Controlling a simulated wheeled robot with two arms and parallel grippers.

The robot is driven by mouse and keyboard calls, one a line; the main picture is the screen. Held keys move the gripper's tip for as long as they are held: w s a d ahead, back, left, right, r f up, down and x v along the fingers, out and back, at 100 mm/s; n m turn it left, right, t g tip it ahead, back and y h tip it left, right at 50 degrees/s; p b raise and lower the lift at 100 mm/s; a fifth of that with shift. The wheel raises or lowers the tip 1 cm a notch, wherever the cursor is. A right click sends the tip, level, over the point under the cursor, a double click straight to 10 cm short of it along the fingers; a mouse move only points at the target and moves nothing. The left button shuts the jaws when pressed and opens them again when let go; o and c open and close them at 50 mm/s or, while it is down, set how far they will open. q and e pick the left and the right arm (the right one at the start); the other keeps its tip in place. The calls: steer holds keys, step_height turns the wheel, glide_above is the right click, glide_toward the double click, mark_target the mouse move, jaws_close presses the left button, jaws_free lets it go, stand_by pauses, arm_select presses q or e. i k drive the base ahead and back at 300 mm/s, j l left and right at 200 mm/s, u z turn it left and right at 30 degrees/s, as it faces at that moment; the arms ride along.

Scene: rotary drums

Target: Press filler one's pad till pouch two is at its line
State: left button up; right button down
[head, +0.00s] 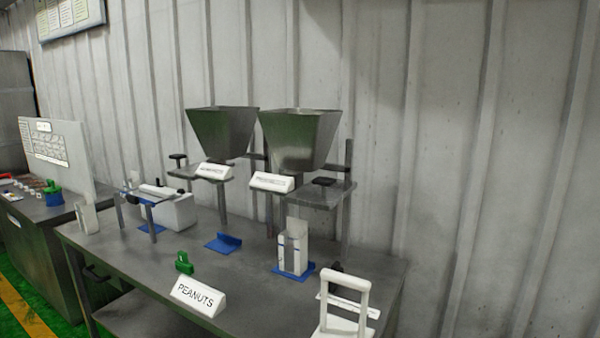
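Two metal hopper fillers stand at the back of the table: a left filler (222,133) and a right filler (299,140). Each has a small white label too blurred to read, so I cannot tell which is filler one. A dark pad (325,181) shows beside the right filler and another dark pad (178,156) beside the left one. A white upright pouch (293,252) stands on a blue base below the right filler; its number, line and fill level are too small to tell. Neither of my grippers is in view.
An empty blue base (223,243) lies below the left filler. A green clip (184,263) and a PEANUTS sign (198,297) are at the front edge. A white frame (345,302) stands front right. A white sealer-like device (170,208) is at left.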

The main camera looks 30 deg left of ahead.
mark_target(324, 181)
steer(key=j, duration=1.5)
